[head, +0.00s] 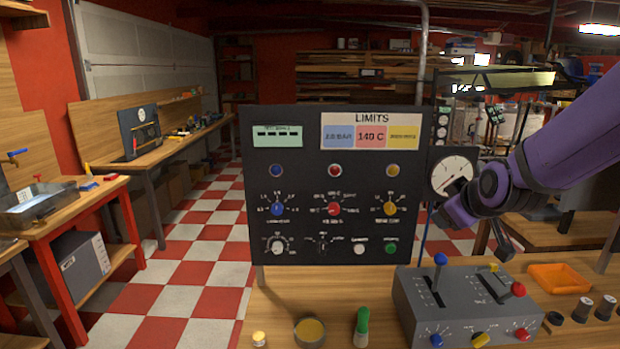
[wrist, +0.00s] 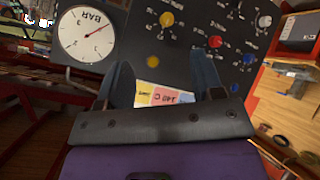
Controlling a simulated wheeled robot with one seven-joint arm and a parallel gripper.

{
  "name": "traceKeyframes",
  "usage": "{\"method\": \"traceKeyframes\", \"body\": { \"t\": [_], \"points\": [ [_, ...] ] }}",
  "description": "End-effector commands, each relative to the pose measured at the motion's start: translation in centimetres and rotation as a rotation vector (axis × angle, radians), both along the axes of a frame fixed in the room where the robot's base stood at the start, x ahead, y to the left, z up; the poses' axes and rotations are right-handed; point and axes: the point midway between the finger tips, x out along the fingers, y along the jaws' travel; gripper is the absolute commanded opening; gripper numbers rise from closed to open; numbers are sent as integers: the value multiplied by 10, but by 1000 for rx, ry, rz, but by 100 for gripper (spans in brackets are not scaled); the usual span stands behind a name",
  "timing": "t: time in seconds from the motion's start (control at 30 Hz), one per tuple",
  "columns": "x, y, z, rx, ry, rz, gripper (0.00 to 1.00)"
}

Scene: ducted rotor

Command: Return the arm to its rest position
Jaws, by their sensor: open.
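My purple arm reaches in from the right in the head view, with my gripper (head: 503,242) in front of the gauge side of the dark control panel (head: 300,190), above the grey lever box (head: 465,305). In the wrist view my gripper (wrist: 162,78) shows two dark fingers spread apart with nothing held between them. The panel and its coloured limits label (wrist: 163,94) show beyond the fingers. The fingers are partly hard to make out in the head view. Whether they touch anything cannot be told.
The round pressure gauge (head: 453,174) is close behind my wrist, and also shows in the wrist view (wrist: 90,38). An orange tray (head: 560,279), a green-topped bottle (head: 362,326) and a round bowl (head: 309,331) stand on the bench. Checkered floor (head: 190,265) is open at left.

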Motion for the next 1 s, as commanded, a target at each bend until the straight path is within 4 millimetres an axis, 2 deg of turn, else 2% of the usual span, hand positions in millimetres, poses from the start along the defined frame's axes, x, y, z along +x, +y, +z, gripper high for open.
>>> {"method": "traceKeyframes", "body": {
  "t": [0.03, 0.3, 0.5, 0.7, 0.83, 1.0],
  "points": [
    [-13, -2, 11, 41, 20, -18, 61],
    [-90, -9, 48, 221, 179, -135, 61],
    [-156, -13, 68, 304, 291, -247, 61],
    [-220, -15, 80, 347, 384, -382, 61],
    [-247, -16, 82, 357, 422, -450, 61],
    [-263, -16, 82, 361, 443, -490, 61]
  ]
}}
